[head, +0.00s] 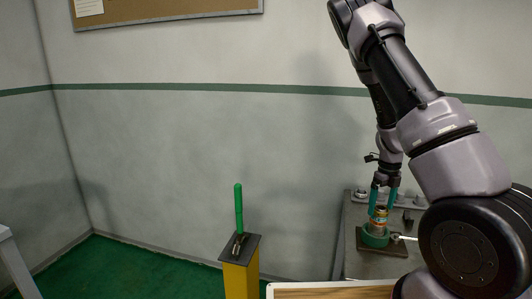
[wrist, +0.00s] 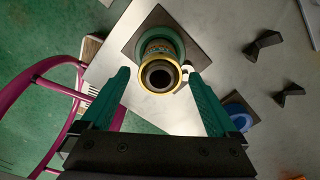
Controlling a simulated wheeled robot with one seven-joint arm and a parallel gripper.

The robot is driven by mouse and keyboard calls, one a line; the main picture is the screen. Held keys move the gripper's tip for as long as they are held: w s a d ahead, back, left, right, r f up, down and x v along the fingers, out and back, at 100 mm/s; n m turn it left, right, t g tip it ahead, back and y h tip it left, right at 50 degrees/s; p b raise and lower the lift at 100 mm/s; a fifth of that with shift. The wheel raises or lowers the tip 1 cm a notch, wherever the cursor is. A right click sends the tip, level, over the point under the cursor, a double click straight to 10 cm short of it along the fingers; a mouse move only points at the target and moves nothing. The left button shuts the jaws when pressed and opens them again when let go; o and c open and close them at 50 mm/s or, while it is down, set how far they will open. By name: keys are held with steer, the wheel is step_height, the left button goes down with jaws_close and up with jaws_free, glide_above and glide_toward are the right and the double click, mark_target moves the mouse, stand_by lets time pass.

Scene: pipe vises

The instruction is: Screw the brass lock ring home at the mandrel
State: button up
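The brass lock ring (head: 381,211) is at the top of an upright stack on the bench, and in the wrist view it is a yellow ring (wrist: 143,79) around a dark bore. Below it is a banded mandrel body (wrist: 157,47) in a green round vise (head: 374,239) on a dark square plate. My gripper (head: 383,201) points down over the stack. Its teal fingers (wrist: 159,74) stand open, one on each side of the ring, with a visible gap on both sides in the wrist view. Thread engagement is hidden.
The grey bench (head: 360,266) carries black blocks (wrist: 263,43) and a blue round part (wrist: 238,116) right of the vise in the wrist view. A magenta tubular frame (wrist: 55,70) is at left. A yellow post (head: 240,279) with a green handle (head: 239,208) stands apart on the floor.

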steer(key=n, duration=0.6)
steer(key=shift+n, duration=0.4)
steer(key=n, duration=0.7)
steer(key=shift+n, duration=0.4)
steer(key=n, duration=0.7)
steer(key=shift+d, duration=0.1)
steer(key=n, duration=0.7)
